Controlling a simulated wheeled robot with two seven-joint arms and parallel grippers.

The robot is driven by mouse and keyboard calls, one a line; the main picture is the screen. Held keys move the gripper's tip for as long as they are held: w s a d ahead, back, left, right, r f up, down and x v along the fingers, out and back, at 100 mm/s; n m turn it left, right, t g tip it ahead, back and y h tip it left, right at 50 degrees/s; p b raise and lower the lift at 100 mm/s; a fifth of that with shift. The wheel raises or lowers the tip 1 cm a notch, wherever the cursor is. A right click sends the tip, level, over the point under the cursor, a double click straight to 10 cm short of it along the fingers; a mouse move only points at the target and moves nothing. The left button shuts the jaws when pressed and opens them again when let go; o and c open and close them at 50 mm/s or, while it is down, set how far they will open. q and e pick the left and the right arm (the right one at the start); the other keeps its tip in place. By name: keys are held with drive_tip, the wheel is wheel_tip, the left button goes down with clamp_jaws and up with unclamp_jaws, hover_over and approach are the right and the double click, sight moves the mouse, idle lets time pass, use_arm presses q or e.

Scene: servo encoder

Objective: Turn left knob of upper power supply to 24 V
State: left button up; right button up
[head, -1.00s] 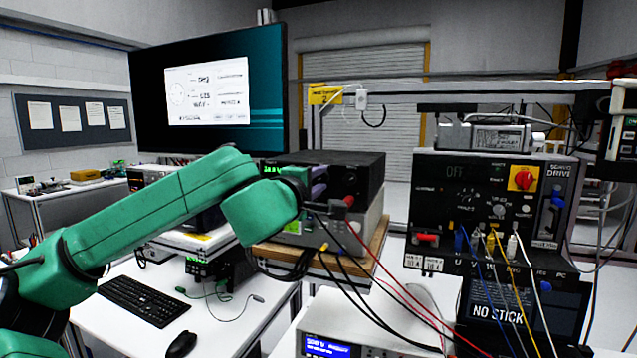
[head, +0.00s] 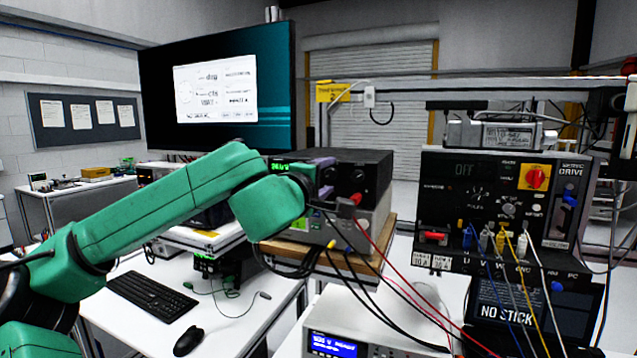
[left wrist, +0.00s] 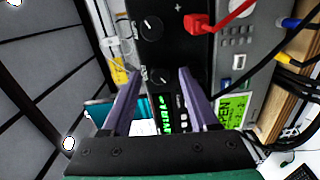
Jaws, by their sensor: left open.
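The upper power supply (head: 368,165) is a black box with a green lit display, stacked on a grey unit on a wooden shelf. My left gripper (head: 328,178) is at its front panel, with purple fingers. In the left wrist view the picture is turned sideways. There the left knob (left wrist: 158,77), black with a white mark, lies between the open fingertips (left wrist: 159,73), beside the green display (left wrist: 166,115). I cannot tell whether the fingers touch it. The other knob (left wrist: 150,28) is farther along the panel. The display digits are too blurred to read. My right gripper is not in view.
A red plug (left wrist: 200,23) with a red lead sits in the panel near the knobs. Red and black cables hang in front of the shelf (head: 385,240). A servo drive panel (head: 490,205) stands at the right. A monitor (head: 270,90) is behind on the left.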

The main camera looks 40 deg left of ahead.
use_arm(q)
drive_tip(key=b+v, duration=0.9)
drive_tip(key=v, duration=0.5)
drive_tip(key=shift+s+b, duration=0.25)
drive_tip(key=shift+b, duration=0.05)
drive_tip(key=shift+d, duration=0.15)
drive_tip(key=shift+f, duration=0.1)
